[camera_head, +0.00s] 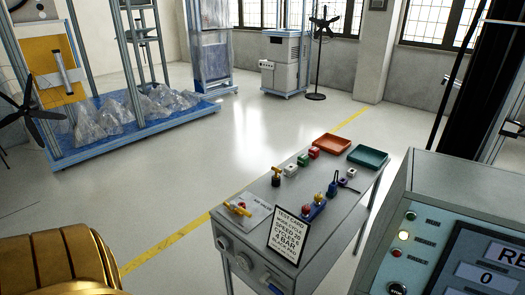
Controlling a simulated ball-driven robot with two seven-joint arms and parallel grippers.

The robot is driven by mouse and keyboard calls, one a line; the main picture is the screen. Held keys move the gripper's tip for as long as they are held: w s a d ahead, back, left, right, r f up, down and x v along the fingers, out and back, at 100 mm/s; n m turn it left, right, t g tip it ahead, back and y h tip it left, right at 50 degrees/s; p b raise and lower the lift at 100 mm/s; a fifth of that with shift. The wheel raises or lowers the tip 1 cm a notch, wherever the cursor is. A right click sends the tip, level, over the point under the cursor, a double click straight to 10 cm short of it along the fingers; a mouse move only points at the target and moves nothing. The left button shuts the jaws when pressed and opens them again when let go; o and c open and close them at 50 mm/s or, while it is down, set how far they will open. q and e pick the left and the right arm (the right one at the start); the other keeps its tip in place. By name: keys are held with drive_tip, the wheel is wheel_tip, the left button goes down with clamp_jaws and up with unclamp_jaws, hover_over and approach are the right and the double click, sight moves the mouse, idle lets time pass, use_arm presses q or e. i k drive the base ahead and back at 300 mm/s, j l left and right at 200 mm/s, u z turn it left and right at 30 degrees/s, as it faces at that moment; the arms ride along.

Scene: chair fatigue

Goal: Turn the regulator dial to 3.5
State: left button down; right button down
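I cannot surely pick out the regulator dial. Round grey fittings (243,262) sit on the front of a grey bench (334,205) in the lower middle; their markings are too small to read. A red and yellow handle (238,208) lies on a pale plate on the bench top. A small knob with a dark base and orange top (276,177) stands behind it. A white test card (288,236) leans at the bench's front and shows "SPEED 20" and "4 BAR". Neither gripper shows. A gold ribbed part, seemingly mine, fills the lower left corner.
A control cabinet (450,180) with buttons and a screen stands at the right. A red tray (332,145) and a teal tray (368,157) lie at the bench's far end. A blue-based rig (135,122) stands at the far left. The floor between is clear.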

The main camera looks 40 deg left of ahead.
sight(222, 242)
drive_tip(key=u, duration=1.6)
